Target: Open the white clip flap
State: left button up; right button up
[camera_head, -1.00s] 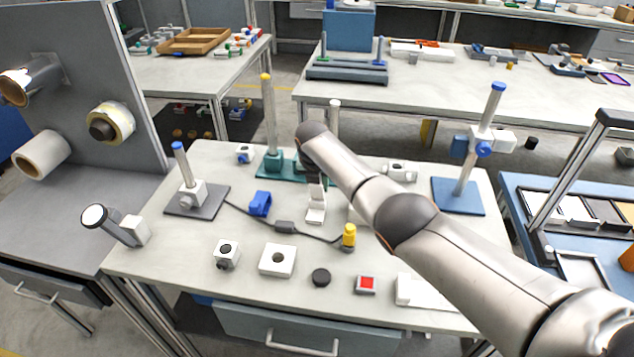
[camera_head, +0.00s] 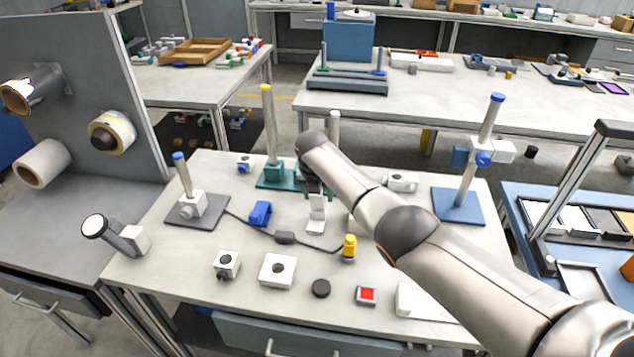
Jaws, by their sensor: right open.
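The white clip (camera_head: 317,214) is near the middle of the bench. A white plate stands steeply up from its flat base, so its flap looks raised. My right gripper (camera_head: 314,189) is just behind and above the top of the clip, pointing down. It is open, but my own wrist hides much of it, and I cannot tell whether a fingertip touches the flap. My left gripper is not in view.
A blue clip (camera_head: 260,213) lies left of the white one. A dark cable runs in front to a yellow-capped piece (camera_head: 349,247). A green-based stand (camera_head: 276,178) is behind. White blocks, a black disc (camera_head: 321,288) and a red button (camera_head: 367,295) sit nearer the front.

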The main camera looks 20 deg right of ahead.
jog(key=shift+r, duration=0.55)
jog(key=p+v, duration=0.2)
jog(key=v, duration=0.9)
jog(key=shift+s, duration=0.15)
jog(key=shift+a+f, duration=0.1)
